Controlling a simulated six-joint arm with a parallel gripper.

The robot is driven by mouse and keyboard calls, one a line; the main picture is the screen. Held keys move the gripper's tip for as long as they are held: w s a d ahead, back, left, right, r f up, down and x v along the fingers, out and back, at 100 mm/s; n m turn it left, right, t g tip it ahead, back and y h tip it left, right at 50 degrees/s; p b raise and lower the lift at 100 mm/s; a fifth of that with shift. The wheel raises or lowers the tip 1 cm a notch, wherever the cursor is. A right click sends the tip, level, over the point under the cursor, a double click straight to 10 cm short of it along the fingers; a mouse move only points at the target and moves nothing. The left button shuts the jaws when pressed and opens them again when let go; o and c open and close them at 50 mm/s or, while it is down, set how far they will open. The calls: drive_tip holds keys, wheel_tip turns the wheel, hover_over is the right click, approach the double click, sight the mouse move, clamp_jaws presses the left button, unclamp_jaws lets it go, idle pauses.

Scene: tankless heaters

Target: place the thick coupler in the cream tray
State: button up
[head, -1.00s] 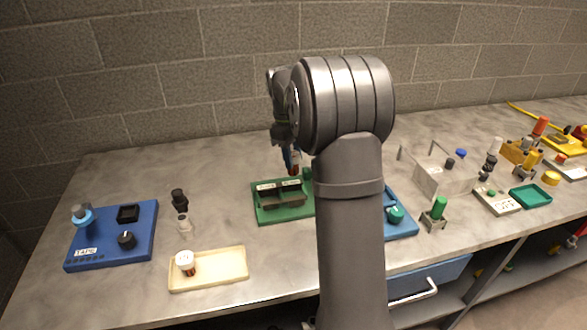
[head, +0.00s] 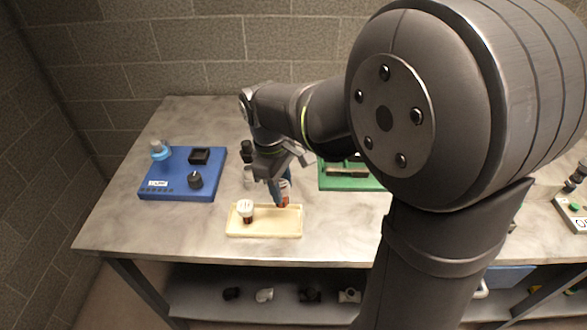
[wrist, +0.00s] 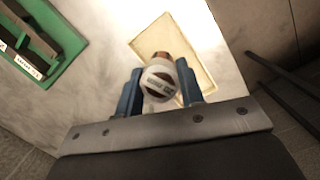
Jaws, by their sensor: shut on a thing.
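The cream tray (head: 271,234) lies near the front edge of the table, right of the blue board. A white-capped piece with a dark brown lower part (head: 246,209) stands in its left half. My gripper (head: 279,190) is over the right back part of the tray, its blue fingers shut on a white and copper coupler (head: 284,198). In the wrist view the held coupler (wrist: 158,80) shows its round, labelled white end between the two fingers, with the tray (wrist: 196,57) beyond it. I cannot tell whether the coupler touches the tray.
A blue board (head: 178,188) with a black knob and a black square socket stands to the left. A green board (head: 340,182) is to the right, partly behind my arm. A dark fitting (head: 246,151) and a clear one stand behind the tray, close to my wrist.

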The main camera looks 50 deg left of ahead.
drive_tip(key=shift+f, duration=3.3)
drive_tip(key=shift+f, duration=0.55)
drive_tip(key=o, duration=1.2)
drive_tip(key=shift+o, duration=0.2)
wheel_tip(320, 180, up, 17)
drive_tip(key=s+a, duration=0.1)
drive_tip(key=a, duration=0.1)
drive_tip(key=shift+a, duration=0.2)
